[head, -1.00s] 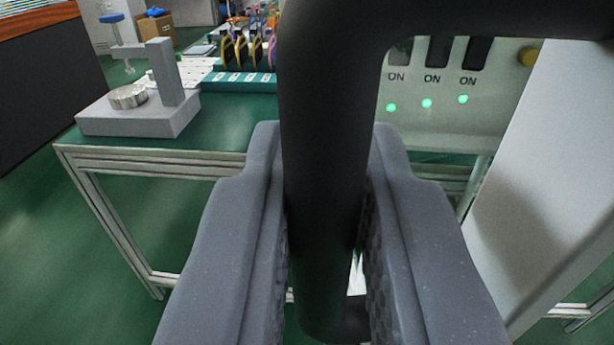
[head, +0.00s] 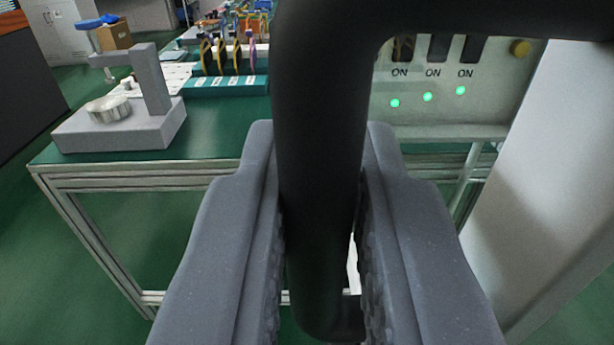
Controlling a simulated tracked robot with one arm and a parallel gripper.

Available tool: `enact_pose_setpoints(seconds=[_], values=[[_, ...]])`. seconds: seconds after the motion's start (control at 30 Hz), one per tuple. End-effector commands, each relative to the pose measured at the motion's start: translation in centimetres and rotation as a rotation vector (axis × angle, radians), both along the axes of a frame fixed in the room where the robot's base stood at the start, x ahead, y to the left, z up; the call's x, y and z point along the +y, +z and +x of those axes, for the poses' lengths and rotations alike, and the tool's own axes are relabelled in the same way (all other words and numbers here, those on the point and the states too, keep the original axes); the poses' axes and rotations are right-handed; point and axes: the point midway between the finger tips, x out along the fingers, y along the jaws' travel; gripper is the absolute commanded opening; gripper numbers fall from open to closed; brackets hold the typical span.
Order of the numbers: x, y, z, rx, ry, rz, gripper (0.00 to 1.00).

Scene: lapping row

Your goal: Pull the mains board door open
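The mains board door's black handle (head: 322,150) is a thick bar that fills the middle of the head view. My gripper (head: 318,215) has its two grey fingers on either side of the handle's upright part and is shut on it. The door (head: 555,150) is a pale panel at the right, seen at a steep angle and standing open. Left of it the board's inside (head: 450,95) shows, with dark switches marked ON and three lit green lamps. The handle hides part of the board.
A green-topped bench (head: 215,146) on a metal frame stands at the left. On it are a grey stand with a round metal piece (head: 110,108) and a rack of coloured discs (head: 230,55). Green floor (head: 60,270) is clear at lower left.

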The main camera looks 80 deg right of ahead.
Motion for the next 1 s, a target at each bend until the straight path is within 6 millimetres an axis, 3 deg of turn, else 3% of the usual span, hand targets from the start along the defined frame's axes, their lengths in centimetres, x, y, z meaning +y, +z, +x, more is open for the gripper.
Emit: enact_pose_setpoints(seconds=[0.17, 0.2, 0.27, 0.67, 1.0], values=[[-0.1, -0.2, -0.2, 0.002, -0.005, 0.002, 0.00], [-0.1, -0.2, -0.1, 0.002, -0.004, 0.002, 0.17], [0.0, -0.2, -0.1, 0.002, -0.002, 0.002, 0.32], [1.1, -0.1, 0.1, 0.000, 0.008, 0.001, 0.32], [7.4, -0.3, -0.5, 0.000, 0.011, 0.000, 0.32]])
